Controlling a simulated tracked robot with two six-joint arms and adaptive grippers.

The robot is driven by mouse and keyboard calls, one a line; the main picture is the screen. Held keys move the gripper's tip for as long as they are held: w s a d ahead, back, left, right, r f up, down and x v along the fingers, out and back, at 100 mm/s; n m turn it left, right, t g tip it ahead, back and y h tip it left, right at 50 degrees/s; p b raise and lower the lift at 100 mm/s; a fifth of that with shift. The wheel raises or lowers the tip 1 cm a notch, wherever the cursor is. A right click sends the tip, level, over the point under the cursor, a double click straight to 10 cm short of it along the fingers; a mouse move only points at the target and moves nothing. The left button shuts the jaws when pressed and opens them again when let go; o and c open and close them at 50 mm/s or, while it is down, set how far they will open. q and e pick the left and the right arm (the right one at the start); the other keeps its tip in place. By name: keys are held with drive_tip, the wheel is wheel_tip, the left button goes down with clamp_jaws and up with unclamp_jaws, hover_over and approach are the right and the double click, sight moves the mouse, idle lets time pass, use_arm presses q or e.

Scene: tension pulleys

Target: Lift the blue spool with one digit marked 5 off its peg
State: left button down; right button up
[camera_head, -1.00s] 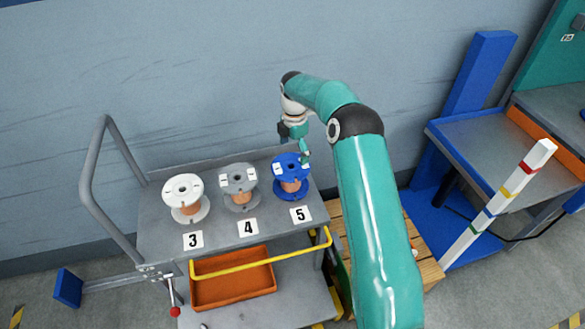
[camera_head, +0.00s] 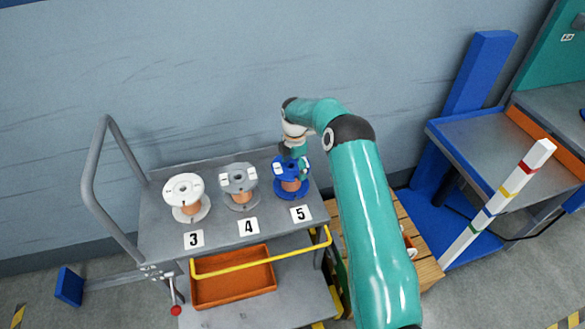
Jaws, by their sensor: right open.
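The blue spool (camera_head: 289,187) with copper-coloured winding stands upright on the grey cart, behind the tag marked 5 (camera_head: 301,214). White labels sit on its top flange. My right gripper (camera_head: 302,165) is low at the back right edge of this spool, open. Its fingers are small and partly hidden, so I cannot tell whether they touch the flange. The peg under the spool is hidden. My left gripper is not in view.
A grey spool (camera_head: 239,181) behind tag 4 and a white spool (camera_head: 185,189) behind tag 3 stand to the left. The cart (camera_head: 160,236) has a tall handle (camera_head: 90,180) at left. A wall lies close behind. A wooden pallet (camera_head: 425,262) is at right.

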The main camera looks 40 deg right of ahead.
drive_tip(key=shift+s+a, duration=0.2)
drive_tip(key=shift+s, duration=0.1)
clamp_jaws()
drive_tip(key=shift+w+d+r+p, duration=0.2)
drive_tip(key=shift+r+p, duration=0.15)
drive_tip(key=shift+r, duration=0.25)
idle(0.5)
drive_tip(key=shift+r, duration=0.1)
drive_tip(key=shift+r, duration=0.3)
drive_tip(key=shift+r+p, duration=0.5)
drive_tip(key=shift+r, duration=0.2)
drive_tip(key=c, duration=0.9)
unclamp_jaws()
drive_tip(key=shift+s, duration=0.1)
